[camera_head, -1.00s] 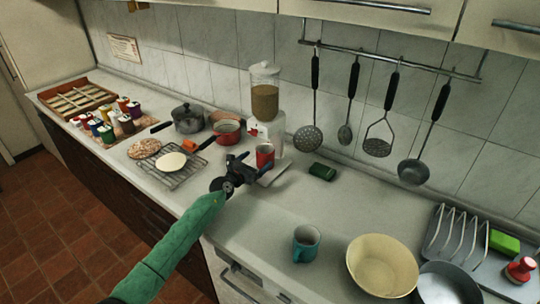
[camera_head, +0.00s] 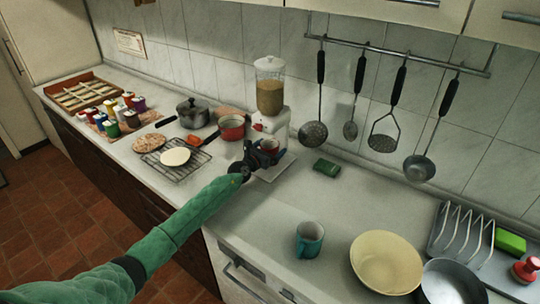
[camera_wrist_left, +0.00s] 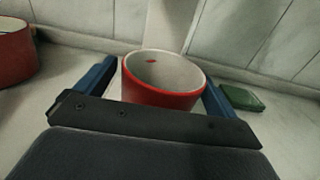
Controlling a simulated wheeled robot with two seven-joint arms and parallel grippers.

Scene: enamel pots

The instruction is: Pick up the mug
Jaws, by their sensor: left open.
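A red mug (camera_head: 269,145) with a pale inside stands at the foot of the grain dispenser (camera_head: 270,95). In the left wrist view the red mug (camera_wrist_left: 162,82) sits between the two blue fingers of the gripper (camera_wrist_left: 160,92), one on each side. I cannot tell whether either finger touches it. A teal mug (camera_head: 309,239) stands upright on the counter nearer the front, away from the gripper. My right gripper is not in view.
A red saucepan (camera_head: 232,127) and a dark pot (camera_head: 192,115) stand left of the dispenser. A green sponge (camera_head: 327,167) lies to the right. A cream bowl (camera_head: 386,262) and a metal pan (camera_head: 453,282) are at the front right. The counter middle is mostly clear.

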